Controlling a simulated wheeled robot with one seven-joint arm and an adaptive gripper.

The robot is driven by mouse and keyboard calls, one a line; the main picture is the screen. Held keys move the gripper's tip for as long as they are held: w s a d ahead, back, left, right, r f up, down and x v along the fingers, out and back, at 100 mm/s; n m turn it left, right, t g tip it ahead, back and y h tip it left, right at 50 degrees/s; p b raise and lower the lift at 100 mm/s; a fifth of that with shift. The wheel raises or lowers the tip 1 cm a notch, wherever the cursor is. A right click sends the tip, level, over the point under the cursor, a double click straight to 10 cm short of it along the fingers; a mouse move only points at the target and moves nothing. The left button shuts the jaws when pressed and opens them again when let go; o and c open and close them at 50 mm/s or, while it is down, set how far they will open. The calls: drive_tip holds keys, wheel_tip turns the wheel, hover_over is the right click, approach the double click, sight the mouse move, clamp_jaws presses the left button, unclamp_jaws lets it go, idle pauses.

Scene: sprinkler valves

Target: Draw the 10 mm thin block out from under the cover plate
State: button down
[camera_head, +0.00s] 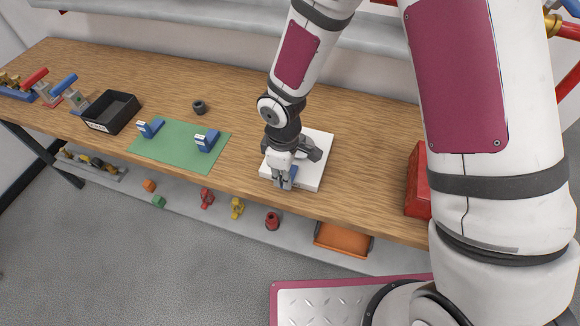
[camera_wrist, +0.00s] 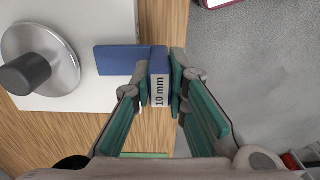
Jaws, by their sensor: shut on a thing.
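My gripper (camera_head: 284,182) is shut on the blue 10 mm thin block at the front edge of the white base (camera_head: 318,172). In the wrist view my fingertips (camera_wrist: 160,92) press both sides of the block's upright labelled end (camera_wrist: 159,66), which reads "10 mm". The block's flat blue tongue (camera_wrist: 117,60) points left over the white base. A round silver cover plate (camera_wrist: 62,77) with a black knob sits on the base to the left. The tongue's end shows fully, with a strip of white between it and the plate. My arm hides much of the base in the head view.
A green mat (camera_head: 172,160) holds two other blue blocks with white labels (camera_head: 150,128) (camera_head: 207,141). A black tray (camera_head: 110,112) and a small dark cup (camera_head: 199,107) stand on the wooden bench. A red box (camera_head: 418,180) is at the right. The bench's front edge is close to my gripper.

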drive_tip(key=shift+r+p, duration=1.05)
drive_tip(key=shift+r, duration=0.95)
drive_tip(key=shift+w+a, duration=0.1)
